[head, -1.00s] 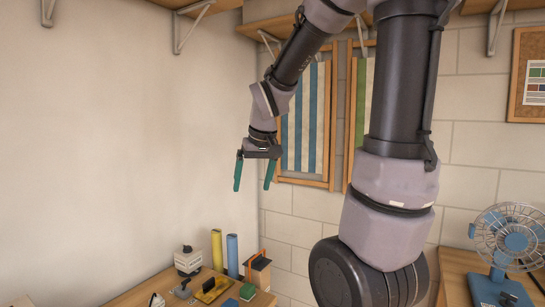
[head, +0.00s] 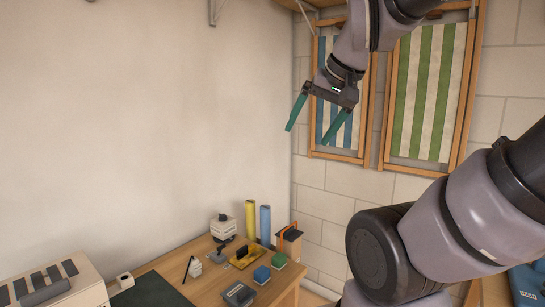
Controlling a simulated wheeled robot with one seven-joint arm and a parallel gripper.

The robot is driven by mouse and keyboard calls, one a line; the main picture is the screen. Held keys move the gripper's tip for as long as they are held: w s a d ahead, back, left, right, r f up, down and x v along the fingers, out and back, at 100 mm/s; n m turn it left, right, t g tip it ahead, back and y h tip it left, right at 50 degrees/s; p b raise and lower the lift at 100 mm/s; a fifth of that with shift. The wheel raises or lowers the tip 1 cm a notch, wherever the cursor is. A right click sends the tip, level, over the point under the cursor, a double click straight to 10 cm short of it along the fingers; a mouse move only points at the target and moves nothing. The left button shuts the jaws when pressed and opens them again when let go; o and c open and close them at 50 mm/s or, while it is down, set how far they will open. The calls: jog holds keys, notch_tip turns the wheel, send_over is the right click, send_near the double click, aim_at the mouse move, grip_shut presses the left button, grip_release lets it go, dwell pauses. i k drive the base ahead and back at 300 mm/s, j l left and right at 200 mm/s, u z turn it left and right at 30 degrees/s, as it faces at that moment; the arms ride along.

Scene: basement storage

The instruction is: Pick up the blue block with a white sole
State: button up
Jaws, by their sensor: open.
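A small blue block (head: 262,275) lies on the wooden workbench near its right edge, at the lower middle of the head view. A pale strip seems to show along its lower side, but it is too small to be sure. My gripper (head: 310,135) is open and empty, high in front of the deckchair-like striped panels. Its two green fingers point down and left, well above the workbench and apart from the block.
A green block (head: 279,260), a yellow-based tool (head: 245,257) and a dark grey box (head: 239,294) lie close around the blue block. Yellow (head: 251,220) and blue (head: 265,225) rolls and an orange-handled box (head: 289,241) stand behind. A dark mat (head: 150,291) lies left.

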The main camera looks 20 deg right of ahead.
aim_at(261, 274)
jog(key=j+z, duration=0.55)
jog(key=z, duration=0.15)
jog(key=k+l, duration=0.05)
